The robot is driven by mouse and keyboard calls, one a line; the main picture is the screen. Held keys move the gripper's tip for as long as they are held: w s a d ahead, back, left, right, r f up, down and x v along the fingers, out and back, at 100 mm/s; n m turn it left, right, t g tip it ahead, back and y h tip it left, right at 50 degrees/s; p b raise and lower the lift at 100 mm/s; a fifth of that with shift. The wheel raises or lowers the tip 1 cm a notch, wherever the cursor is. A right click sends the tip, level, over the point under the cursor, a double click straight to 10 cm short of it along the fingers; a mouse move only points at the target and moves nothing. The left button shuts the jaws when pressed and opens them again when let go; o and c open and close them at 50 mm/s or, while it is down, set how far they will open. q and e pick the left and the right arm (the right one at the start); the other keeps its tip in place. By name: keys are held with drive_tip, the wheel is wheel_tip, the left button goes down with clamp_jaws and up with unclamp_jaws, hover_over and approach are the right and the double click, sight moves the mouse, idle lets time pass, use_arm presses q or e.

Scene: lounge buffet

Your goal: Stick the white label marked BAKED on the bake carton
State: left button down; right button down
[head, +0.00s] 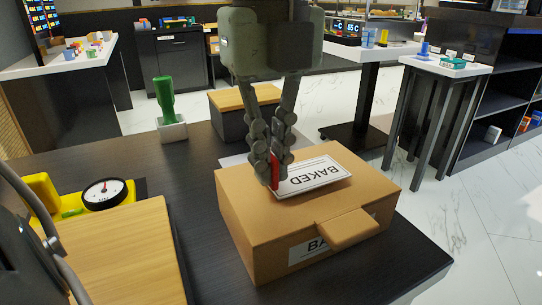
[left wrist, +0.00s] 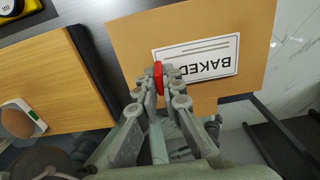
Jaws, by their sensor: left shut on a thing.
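The bake carton (head: 250,215) is a closed brown box on the dark table. A white label on its front begins "BA", partly hidden by the protruding flap (head: 345,228). The white BAKED label (head: 318,176) is over the carton's top, its print upside down in the head view. My left gripper (head: 272,172) points down and is shut on the red tab (left wrist: 158,75) at the label's edge. The label also shows over the carton top in the left wrist view (left wrist: 210,62). I cannot tell whether it touches the carton. My right gripper is not in view.
A wooden board (head: 125,250) and a yellow scale with a round dial (head: 105,194) are left of the carton. A green bottle (head: 165,98) in a white holder (head: 172,130) and a wood-topped dark box (head: 232,118) stand behind. The table's edge is close right of the carton.

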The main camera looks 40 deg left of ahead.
use_arm(q)
drive_tip(key=shift+f+b, duration=0.35)
drive_tip(key=shift+b, duration=0.05)
idle(0.7)
idle(0.4)
drive_tip(key=c, duration=1.6)
unclamp_jaws()
drive_tip(key=shift+r+p, duration=1.95)
drive_tip(key=shift+r, duration=1.05)
